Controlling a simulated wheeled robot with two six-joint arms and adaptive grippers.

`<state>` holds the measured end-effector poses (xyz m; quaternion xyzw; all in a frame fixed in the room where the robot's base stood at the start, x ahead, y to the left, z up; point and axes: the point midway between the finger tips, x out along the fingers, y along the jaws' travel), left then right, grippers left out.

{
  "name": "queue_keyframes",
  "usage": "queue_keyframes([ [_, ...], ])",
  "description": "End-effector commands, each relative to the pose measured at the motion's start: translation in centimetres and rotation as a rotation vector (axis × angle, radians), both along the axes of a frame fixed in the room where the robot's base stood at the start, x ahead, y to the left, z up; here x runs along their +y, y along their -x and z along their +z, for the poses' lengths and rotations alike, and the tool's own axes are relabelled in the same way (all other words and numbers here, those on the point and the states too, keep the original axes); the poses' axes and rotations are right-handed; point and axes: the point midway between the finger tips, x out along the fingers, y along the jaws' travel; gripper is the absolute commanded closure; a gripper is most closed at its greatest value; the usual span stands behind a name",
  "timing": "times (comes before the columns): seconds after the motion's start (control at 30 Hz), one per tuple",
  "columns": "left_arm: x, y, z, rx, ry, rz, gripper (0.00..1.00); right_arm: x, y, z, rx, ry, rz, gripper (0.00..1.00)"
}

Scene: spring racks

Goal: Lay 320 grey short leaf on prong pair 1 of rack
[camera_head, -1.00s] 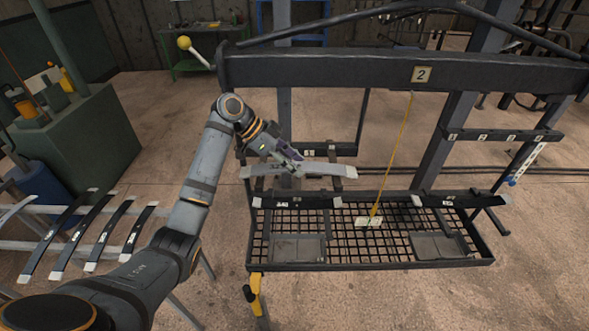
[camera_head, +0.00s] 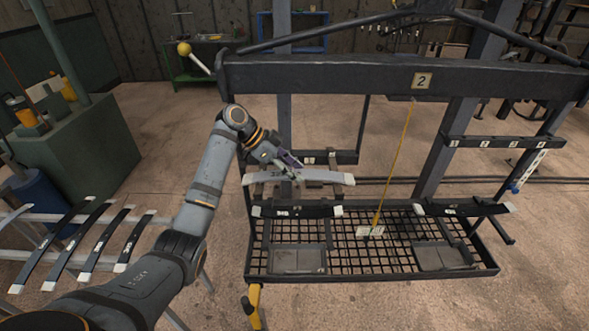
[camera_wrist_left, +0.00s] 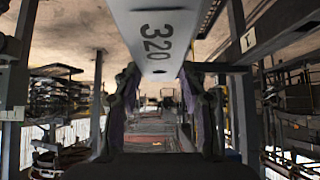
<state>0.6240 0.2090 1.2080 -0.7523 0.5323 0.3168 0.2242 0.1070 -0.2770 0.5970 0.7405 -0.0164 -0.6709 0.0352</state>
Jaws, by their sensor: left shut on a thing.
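The grey short leaf (camera_head: 325,178), with 320 on its face, is held roughly level across the left bay of the rack. My left gripper (camera_head: 292,170) is shut on it near the middle. In the left wrist view the leaf (camera_wrist_left: 155,35) comes down from the top between my fingers. The rack (camera_head: 350,75) is a dark frame with a 2 plate. Its left label bar (camera_head: 345,157) stands behind the leaf, partly hidden by my gripper. The right label bar (camera_head: 500,142) shows 1 to 4. I cannot tell whether the leaf touches any prong. My right gripper is not in view.
Black leaves lie low on the rack at left (camera_head: 325,211) and right (camera_head: 470,209), above the mesh tray (camera_head: 345,270). Several black leaves (camera_head: 100,243) rest on a stand at left. A yellow cord (camera_head: 396,155) hangs in the middle of the rack.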

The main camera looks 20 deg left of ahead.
Motion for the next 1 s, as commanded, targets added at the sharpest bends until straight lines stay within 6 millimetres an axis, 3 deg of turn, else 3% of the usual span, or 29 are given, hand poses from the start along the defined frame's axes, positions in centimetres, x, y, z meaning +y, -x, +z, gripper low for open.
queue_keyframes([
  [0.03, -0.1, 0.0, 0.2, -0.004, 0.002, -0.001, 0.54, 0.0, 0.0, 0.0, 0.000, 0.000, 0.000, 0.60],
  [0.2, 0.0, 0.0, 0.1, -0.003, 0.001, -0.001, 0.31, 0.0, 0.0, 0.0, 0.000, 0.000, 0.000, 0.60],
  [0.57, 0.4, 0.1, 0.2, 0.002, -0.001, 0.001, 0.31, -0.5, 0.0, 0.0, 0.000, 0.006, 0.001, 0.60],
  [1.0, 6.5, 2.3, 7.1, -0.002, -0.002, 0.002, 0.31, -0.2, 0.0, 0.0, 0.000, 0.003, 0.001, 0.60],
])
